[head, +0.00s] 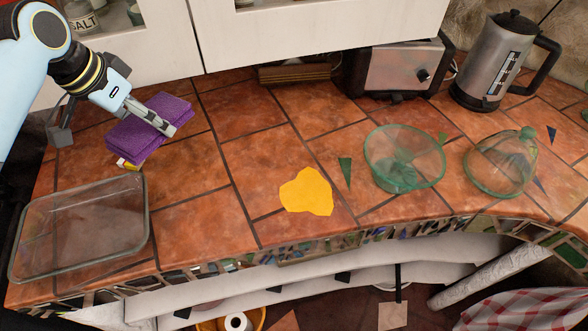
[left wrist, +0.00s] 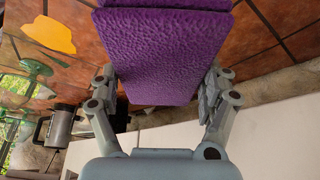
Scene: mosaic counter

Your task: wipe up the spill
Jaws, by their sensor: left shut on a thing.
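The spill (head: 307,192) is a flat yellow patch on the tiled counter, near its front edge; it also shows at the upper left of the left wrist view (left wrist: 48,34). A folded purple cloth (head: 148,128) is at the counter's left, behind the glass dish. My left gripper (head: 152,118) is shut on the purple cloth. In the left wrist view the cloth (left wrist: 160,55) fills the room between the fingers. The cloth is apart from the spill, to its left. My right gripper does not show.
A glass dish (head: 148,215) stands at the front left. A green glass bowl (head: 405,160) and a glass dome (head: 502,165) stand right of the spill. A toaster (head: 392,68) and kettle (head: 492,65) stand at the back. Bare tiles (head: 215,160) lie between cloth and spill.

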